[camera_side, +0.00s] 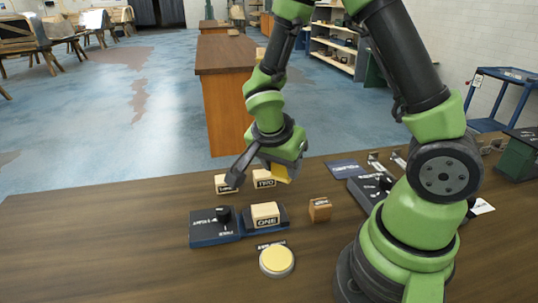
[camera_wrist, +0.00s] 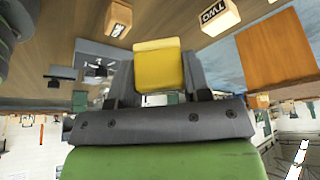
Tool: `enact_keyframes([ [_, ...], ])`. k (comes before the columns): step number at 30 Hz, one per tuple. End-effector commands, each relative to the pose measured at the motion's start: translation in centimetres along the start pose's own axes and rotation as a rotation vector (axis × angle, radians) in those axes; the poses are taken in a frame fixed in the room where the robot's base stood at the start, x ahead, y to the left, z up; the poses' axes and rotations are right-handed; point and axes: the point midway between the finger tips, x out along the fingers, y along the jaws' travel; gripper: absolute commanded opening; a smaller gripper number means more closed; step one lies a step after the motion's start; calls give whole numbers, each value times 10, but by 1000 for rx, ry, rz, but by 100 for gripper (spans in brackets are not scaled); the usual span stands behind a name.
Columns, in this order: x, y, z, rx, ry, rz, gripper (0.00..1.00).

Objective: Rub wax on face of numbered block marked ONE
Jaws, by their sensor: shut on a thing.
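The gripper is shut on a yellow pad (camera_side: 281,174), which also shows between the fingers in the wrist view (camera_wrist: 160,68). A round tin with a yellow top (camera_side: 277,259), perhaps the wax, sits in front of the holder. Whether the pad carries wax cannot be told.
A blue box with a black knob (camera_side: 213,230) adjoins the holder on the left. A small brown block (camera_side: 320,209) stands to the right. The bench's left side is clear.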

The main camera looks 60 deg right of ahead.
Motion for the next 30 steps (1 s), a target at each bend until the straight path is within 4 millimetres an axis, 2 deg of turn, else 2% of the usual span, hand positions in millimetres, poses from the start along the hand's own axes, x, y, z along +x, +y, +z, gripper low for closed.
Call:
enact_keyframes([
  [8,14,1,3,45,2,21,25],
  [29,75,1,30,39,-2,23,25],
  [30,75,-4,33,42,-1,19,25],
])
